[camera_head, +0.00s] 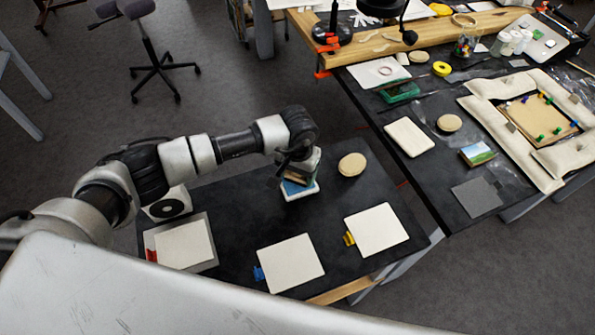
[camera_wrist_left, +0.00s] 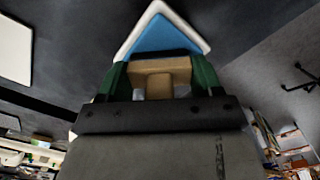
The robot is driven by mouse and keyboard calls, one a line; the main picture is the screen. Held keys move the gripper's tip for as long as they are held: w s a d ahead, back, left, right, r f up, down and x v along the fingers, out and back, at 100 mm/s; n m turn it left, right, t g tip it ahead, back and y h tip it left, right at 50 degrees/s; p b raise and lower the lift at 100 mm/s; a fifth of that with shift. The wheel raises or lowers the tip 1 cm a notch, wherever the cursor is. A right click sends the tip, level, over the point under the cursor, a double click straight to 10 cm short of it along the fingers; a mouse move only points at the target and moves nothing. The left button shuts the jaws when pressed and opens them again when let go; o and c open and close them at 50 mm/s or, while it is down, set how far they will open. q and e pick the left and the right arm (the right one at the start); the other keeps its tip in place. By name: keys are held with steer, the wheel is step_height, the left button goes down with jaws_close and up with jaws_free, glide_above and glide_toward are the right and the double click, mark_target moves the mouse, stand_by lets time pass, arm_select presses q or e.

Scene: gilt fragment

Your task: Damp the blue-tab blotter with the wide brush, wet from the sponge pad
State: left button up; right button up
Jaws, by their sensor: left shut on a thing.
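The blue-tab blotter (camera_head: 292,262) is a cream square lying flat at the front of the near dark table, its blue tab (camera_head: 259,273) on its left edge. The sponge pad (camera_head: 294,187) is blue, in a white tray, farther back. My left gripper (camera_head: 300,166) is above the pad, shut on the wide brush, a tan wooden block (camera_wrist_left: 160,66) between its green-sided fingers. The pad also shows beyond the brush in the left wrist view (camera_wrist_left: 160,36). The brush's lower end is hidden, so I cannot tell whether it touches the pad. My right gripper is not in view.
A yellow-tab blotter (camera_head: 376,230) lies right of the blue-tab one, a red-tab blotter (camera_head: 184,245) left. A round tan disc (camera_head: 352,164) lies right of the pad. A white square with a black disc (camera_head: 168,205) is at left. A cluttered workbench (camera_head: 430,175) stands beyond.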

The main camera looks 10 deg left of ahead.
arm_select(q)
steer(key=shift+s+f+b, duration=0.1)
steer(key=shift+f+b, duration=0.05)
steer(key=shift+b, duration=0.2)
stand_by(1.3)
step_height(320, 180, up, 2)
steer(key=shift+r+p, duration=0.1)
steer(key=shift+p, duration=0.35)
steer(key=shift+r+p, duration=0.85)
steer(key=shift+r, duration=1.65)
